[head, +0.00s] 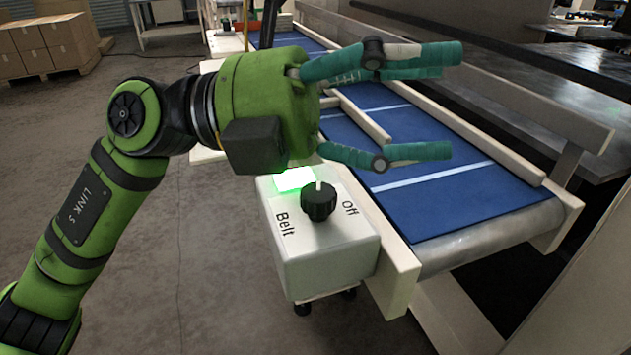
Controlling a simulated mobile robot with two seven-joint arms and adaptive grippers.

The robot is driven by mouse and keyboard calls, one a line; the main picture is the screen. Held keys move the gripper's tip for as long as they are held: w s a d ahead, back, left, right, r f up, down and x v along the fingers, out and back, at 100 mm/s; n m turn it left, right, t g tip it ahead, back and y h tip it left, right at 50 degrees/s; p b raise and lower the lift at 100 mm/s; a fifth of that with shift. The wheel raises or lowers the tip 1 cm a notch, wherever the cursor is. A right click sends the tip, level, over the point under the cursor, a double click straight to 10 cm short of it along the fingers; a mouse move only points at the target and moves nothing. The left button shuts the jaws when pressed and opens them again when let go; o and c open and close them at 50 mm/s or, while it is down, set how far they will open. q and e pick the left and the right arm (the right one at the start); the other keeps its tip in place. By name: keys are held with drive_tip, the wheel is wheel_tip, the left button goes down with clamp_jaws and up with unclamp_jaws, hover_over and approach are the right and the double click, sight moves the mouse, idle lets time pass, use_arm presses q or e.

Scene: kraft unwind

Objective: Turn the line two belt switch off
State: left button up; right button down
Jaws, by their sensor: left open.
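The belt switch is a black round knob (319,202) on top of a cream control box (322,262) at the conveyor's near left corner. "Belt" is printed to the left of the knob and "Off" to its right. The knob's white mark points up in the picture, not straight at "Off". A green lamp (294,179) beside the knob glows. My left gripper (448,103) is open and empty, its teal fingers spread and pointing right over the blue belt. It is above the box in the picture, and its fingers appear apart from the knob. My right gripper is out of view.
The blue conveyor belt (450,203) with white stripes and cream side rails runs away behind the box. A dark table (540,110) stands at the right. Stacked cardboard boxes (45,45) stand at the far left. Grey floor left of the box is clear.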

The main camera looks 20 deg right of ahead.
use_arm(q)
wheel_tip(320, 180, down, 3)
drive_tip(key=s+d+m+t+y, duration=0.1)
drive_tip(key=t+y, duration=0.1)
drive_tip(key=y, duration=0.2)
drive_tip(key=n+t+y, duration=0.1)
drive_tip(key=t+y, duration=0.8)
drive_tip(key=y, duration=0.1)
hover_over(317, 192)
drive_tip(key=s+a, duration=0.1)
drive_tip(key=a, duration=0.1)
wheel_tip(317, 192, down, 4)
drive_tip(key=x, duration=0.6)
drive_tip(key=shift+f, duration=0.1)
drive_tip(key=shift+a+h, duration=0.1)
drive_tip(key=shift+h, duration=0.2)
drive_tip(key=c, duration=1.1)
